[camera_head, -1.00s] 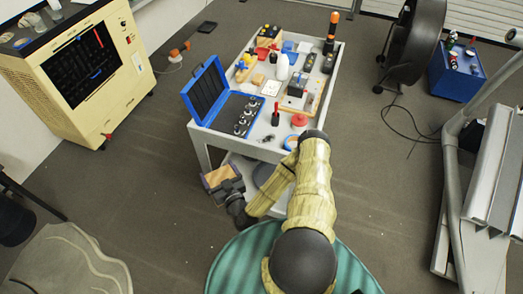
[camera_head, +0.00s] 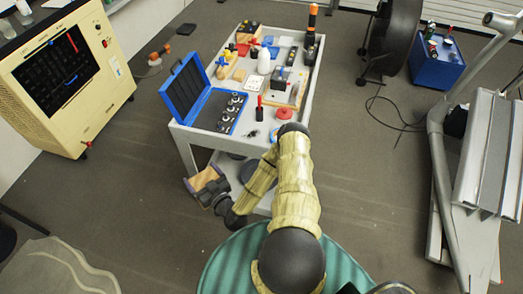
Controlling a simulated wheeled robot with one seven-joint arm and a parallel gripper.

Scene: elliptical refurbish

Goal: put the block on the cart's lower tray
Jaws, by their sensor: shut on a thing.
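My gripper (camera_head: 207,190) is left of the cart's near end, shut on a brown wooden block (camera_head: 203,179) with purplish edges. It holds the block in the air beside the cart's near left leg. The grey cart (camera_head: 186,155) has a crowded top tray. Its lower tray (camera_head: 228,167) shows only partly below, with a dark round thing (camera_head: 248,172) on it; my arm and the top tray hide the rest.
An open blue socket case (camera_head: 185,92), a white bottle (camera_head: 264,62), a red round item (camera_head: 284,113) and several tools crowd the top tray. A cream machine (camera_head: 62,85) stands at left, a metal frame (camera_head: 440,180) at right.

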